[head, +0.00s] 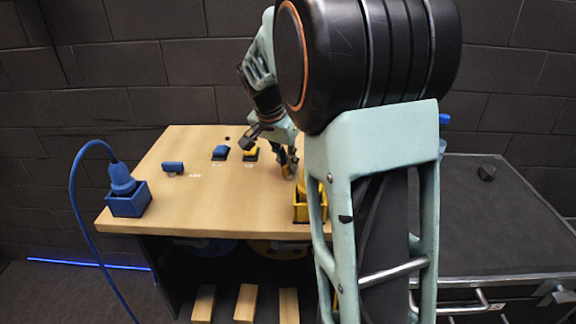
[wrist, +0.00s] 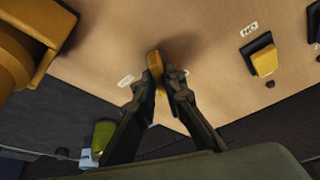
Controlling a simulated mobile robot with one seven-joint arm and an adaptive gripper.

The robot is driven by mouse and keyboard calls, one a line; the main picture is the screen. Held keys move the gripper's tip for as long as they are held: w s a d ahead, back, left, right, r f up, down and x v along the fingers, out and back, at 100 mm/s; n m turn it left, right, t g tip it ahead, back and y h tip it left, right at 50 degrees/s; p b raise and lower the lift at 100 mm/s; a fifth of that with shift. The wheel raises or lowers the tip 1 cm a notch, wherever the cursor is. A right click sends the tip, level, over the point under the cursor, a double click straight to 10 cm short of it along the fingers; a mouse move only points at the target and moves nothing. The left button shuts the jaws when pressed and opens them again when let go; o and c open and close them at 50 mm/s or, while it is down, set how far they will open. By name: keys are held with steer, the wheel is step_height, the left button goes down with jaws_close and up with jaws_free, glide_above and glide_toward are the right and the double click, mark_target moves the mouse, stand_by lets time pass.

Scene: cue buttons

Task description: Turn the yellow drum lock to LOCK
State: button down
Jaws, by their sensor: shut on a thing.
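The yellow drum lock (wrist: 154,62) shows in the wrist view as a narrow upright yellow handle on the wooden table. My gripper (wrist: 161,80) is shut on it, with one dark finger on each side. A white label (wrist: 126,81) lies to the left of the handle; its lettering is too small to read. In the head view my gripper (head: 288,168) reaches down to the right part of the table, and the fingers mostly hide the lock. Which way the lock points cannot be read clearly.
The wooden table (head: 200,205) also holds a yellow switch (head: 251,153), a blue switch (head: 220,152), a blue handle (head: 173,167) and a blue box (head: 128,202) with a corded plug. A yellow box (head: 300,212) stands at the front right, partly behind my arm.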

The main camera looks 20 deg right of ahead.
steer(key=m+g, duration=0.1)
steer(key=m, duration=0.2)
steer(key=shift+h, duration=0.3)
steer(key=m+g+p, duration=0.1)
steer(key=m, duration=0.2)
steer(key=shift+r+m, duration=0.1)
steer(key=shift+m, duration=0.2)
steer(key=m+g+p, duration=0.1)
steer(key=m+p, duration=0.1)
steer(key=m, duration=0.1)
steer(key=shift+g, duration=0.4)
steer(key=shift+m+g+p, duration=0.5)
steer(key=shift+m+p, duration=0.25)
steer(key=shift+m, duration=0.75)
steer(key=c, duration=2)
jaws_free()
